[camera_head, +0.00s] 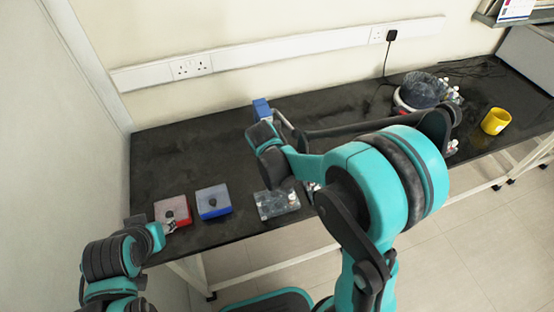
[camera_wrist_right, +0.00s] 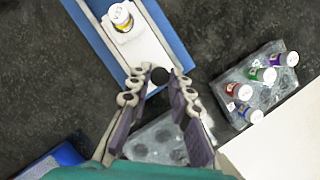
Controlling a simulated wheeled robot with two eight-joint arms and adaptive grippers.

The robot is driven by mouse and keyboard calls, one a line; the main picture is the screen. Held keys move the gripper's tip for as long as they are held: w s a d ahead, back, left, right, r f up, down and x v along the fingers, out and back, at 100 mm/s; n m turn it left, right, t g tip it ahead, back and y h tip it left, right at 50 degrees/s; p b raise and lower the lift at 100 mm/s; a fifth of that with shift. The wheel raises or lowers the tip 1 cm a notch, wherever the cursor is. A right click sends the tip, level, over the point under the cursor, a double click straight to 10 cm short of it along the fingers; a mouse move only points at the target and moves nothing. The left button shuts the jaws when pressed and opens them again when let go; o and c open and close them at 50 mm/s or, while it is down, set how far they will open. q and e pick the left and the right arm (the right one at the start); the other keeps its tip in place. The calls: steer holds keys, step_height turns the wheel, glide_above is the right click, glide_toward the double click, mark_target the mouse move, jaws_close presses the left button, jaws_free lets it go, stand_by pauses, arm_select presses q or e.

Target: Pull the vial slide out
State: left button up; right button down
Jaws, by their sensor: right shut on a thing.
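The vial slide is a white strip (camera_wrist_right: 137,52) in a blue housing (camera_wrist_right: 91,32), which also shows at the back of the bench in the head view (camera_head: 262,108). A white-capped vial (camera_wrist_right: 121,17) stands on the strip. A black round knob (camera_wrist_right: 158,76) is at the strip's near end. My right gripper (camera_wrist_right: 160,80) has its fingertips on both sides of the knob and is shut on it. In the head view my right arm hides part of the bench. My left gripper (camera_head: 168,228) is low beside the red box; its fingers are too small to read.
A clear rack (camera_wrist_right: 270,96) holds several coloured-cap vials. A clear tray with round holes (camera_wrist_right: 150,135) lies under my right gripper, also in the head view (camera_head: 270,207). Red (camera_head: 160,211) and blue (camera_head: 224,206) boxes with black knobs sit front left. A yellow mug (camera_head: 495,121) stands right.

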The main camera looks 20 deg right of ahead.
steer(key=shift+s+f, duration=0.1)
steer(key=shift+s, duration=0.05)
steer(key=c, duration=1.4)
jaws_free()
steer(key=shift+s, duration=0.1)
steer(key=v, duration=1.2)
steer(key=shift+d, duration=0.1)
steer(key=s+d+m+t+y, duration=0.1)
steer(key=s+m, duration=0.5)
steer(key=m, duration=0.7)
steer(key=s+d+m+t+y, duration=0.2)
steer(key=s+m, duration=0.5)
steer(key=m, duration=0.7)
steer(key=shift+s+d+r+t, duration=0.2)
steer(key=shift+r+t, duration=0.05)
steer(key=shift+t, duration=0.15)
